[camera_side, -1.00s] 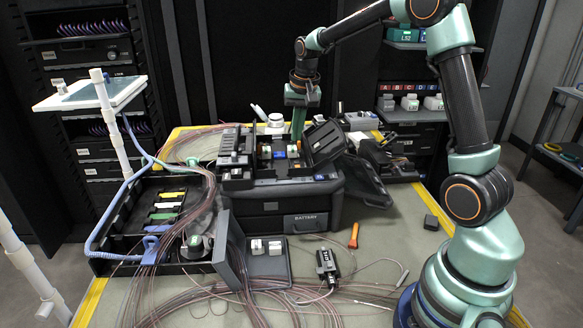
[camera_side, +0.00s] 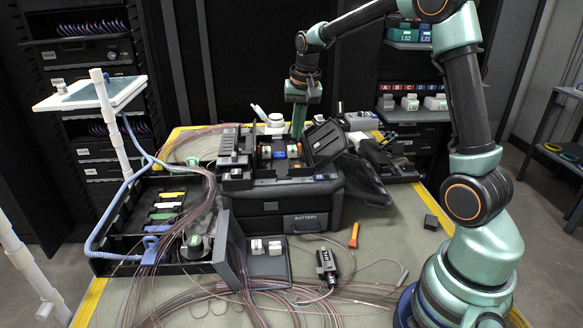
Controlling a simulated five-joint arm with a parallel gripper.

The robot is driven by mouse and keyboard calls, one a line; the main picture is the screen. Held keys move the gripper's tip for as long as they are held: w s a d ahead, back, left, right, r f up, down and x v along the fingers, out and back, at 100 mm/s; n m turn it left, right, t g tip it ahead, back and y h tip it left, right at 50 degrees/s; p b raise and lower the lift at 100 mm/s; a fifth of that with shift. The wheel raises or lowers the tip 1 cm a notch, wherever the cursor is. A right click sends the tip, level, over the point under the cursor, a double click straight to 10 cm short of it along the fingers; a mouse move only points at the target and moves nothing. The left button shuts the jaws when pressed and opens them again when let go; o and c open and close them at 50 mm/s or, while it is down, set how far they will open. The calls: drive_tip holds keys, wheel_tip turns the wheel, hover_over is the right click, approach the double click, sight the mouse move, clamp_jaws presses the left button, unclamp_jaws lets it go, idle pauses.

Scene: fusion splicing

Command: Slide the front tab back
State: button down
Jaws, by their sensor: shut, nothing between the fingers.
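My gripper (camera_side: 298,128) points down over the open top of the fusion splicer (camera_side: 300,196), its shut fingers reaching to the inner bay. The bay (camera_side: 265,151) holds small white, blue and orange parts, and the fingertips are close to them at the right side. I cannot tell at this size which part is the front tab, or whether the fingertips touch anything. The splicer's dark lid (camera_side: 325,139) is tilted open just right of my gripper. A block of dark parts (camera_side: 236,150) stands on the left of the splicer.
A black tray (camera_side: 165,215) with fibre bundles and a blue tube lies left. A hinged case with white clips (camera_side: 265,247) stands in front. An orange-tipped tool (camera_side: 353,235) and a black device (camera_side: 327,265) lie on the mat. The mat's front right is fairly clear.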

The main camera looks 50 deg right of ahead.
drive_tip(key=shift+w+d+r, duration=0.1)
drive_tip(key=shift+w+r, duration=0.05)
drive_tip(key=shift+r, duration=2.25)
drive_tip(key=s+a+n+t, duration=0.3)
drive_tip(key=s+a+n, duration=0.6)
drive_tip(key=s+a, duration=0.6)
drive_tip(key=shift+s+r+t+y, duration=0.3)
drive_tip(key=shift+s+r, duration=0.05)
drive_tip(key=shift+s, duration=0.85)
